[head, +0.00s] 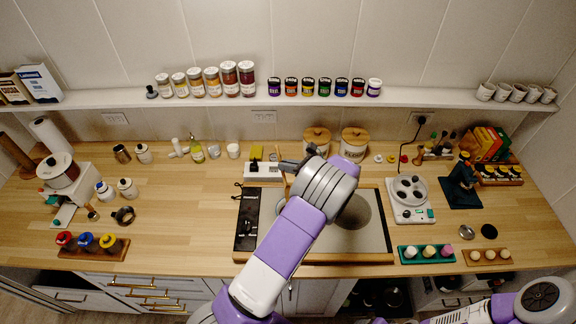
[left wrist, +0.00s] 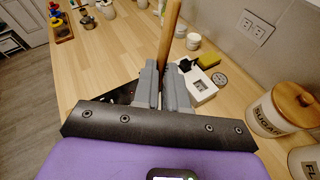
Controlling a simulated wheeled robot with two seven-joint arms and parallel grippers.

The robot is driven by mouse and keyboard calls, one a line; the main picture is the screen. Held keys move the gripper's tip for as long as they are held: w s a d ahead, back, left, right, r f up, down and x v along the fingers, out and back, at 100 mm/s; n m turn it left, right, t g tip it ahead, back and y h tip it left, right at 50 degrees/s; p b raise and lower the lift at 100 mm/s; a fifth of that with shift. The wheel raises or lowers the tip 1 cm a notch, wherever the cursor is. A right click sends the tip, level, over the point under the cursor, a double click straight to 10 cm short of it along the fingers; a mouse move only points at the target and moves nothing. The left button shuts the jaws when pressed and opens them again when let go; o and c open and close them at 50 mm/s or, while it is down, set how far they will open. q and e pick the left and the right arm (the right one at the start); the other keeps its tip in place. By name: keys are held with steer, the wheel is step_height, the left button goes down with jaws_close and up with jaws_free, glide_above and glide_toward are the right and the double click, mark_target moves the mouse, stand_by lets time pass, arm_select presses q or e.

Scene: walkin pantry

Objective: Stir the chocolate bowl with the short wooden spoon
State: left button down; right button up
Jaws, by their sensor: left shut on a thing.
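My left gripper (head: 291,168) is over the counter just behind the board-like station in the middle. In the left wrist view its grey fingers (left wrist: 164,82) are shut on a wooden handle (left wrist: 171,32), which stands up between them. I take this handle to be the wooden spoon's; its lower end is hidden by the fingers. In the head view my left arm covers much of the station. A round grey bowl-like shape (head: 352,213) shows beside the arm on the station; I cannot tell whether it holds chocolate. My right gripper is not in view.
Wood-lidded jars (head: 354,143) stand at the back. A white scale-like appliance (head: 410,198) is right of the station. A shelf of spice jars (head: 212,82) runs above. The counter left of the station is mostly free.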

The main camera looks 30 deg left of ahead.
arm_select(q)
step_height(320, 180, up, 5)
steer(key=shift+r, duration=0.1)
stand_by(0.6)
stand_by(0.6)
